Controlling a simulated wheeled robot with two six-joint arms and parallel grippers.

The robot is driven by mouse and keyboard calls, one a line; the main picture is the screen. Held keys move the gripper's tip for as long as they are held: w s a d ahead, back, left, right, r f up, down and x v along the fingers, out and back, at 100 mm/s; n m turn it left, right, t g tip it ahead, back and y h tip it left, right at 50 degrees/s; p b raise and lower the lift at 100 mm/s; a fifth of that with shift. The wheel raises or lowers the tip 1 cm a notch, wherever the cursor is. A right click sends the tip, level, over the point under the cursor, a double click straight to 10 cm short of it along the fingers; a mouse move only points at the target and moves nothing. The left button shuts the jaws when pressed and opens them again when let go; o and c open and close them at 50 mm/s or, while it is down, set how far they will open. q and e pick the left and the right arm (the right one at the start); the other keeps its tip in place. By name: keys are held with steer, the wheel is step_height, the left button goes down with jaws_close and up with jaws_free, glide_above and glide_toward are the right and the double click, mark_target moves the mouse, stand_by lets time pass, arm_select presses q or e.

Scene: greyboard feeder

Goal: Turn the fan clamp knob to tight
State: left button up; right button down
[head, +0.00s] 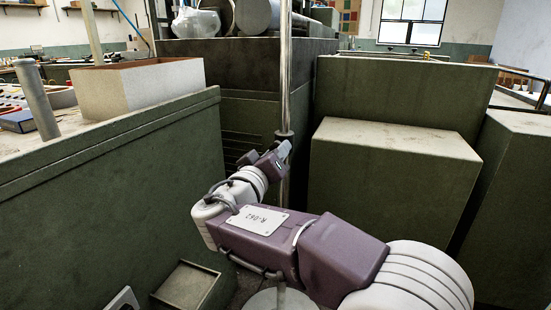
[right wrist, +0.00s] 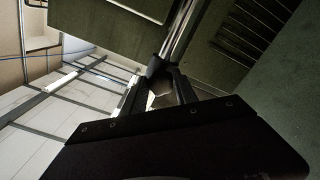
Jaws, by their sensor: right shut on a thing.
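A bright metal pole (head: 285,80) stands upright in the middle of the head view. A dark clamp collar (head: 284,135) sits around it; it also shows in the right wrist view (right wrist: 160,67). My right gripper (head: 281,153) is at the collar, with its fingers reaching toward the pole. In the right wrist view its two dark fingers (right wrist: 158,90) point at the collar and are shut on the clamp knob. The knob is mostly hidden by the fingers, so its turn cannot be read. My left gripper is not in view.
Green cabinets stand close behind the pole and at the right (head: 390,180). A green counter (head: 110,200) fills the left, with an open box (head: 140,90) and a grey post (head: 38,100) on it. Free room around the gripper is narrow.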

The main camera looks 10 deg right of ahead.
steer(key=shift+r+n+p, duration=0.15)
steer(key=shift+n+p, duration=1.75)
steer(key=shift+n, duration=2.95)
steer(key=shift+r+n+p, duration=0.1)
steer(key=shift+n+p, duration=1.8)
steer(key=shift+n, duration=2.95)
steer(key=c, duration=0.9)
jaws_free()
steer(key=shift+c, duration=0.2)
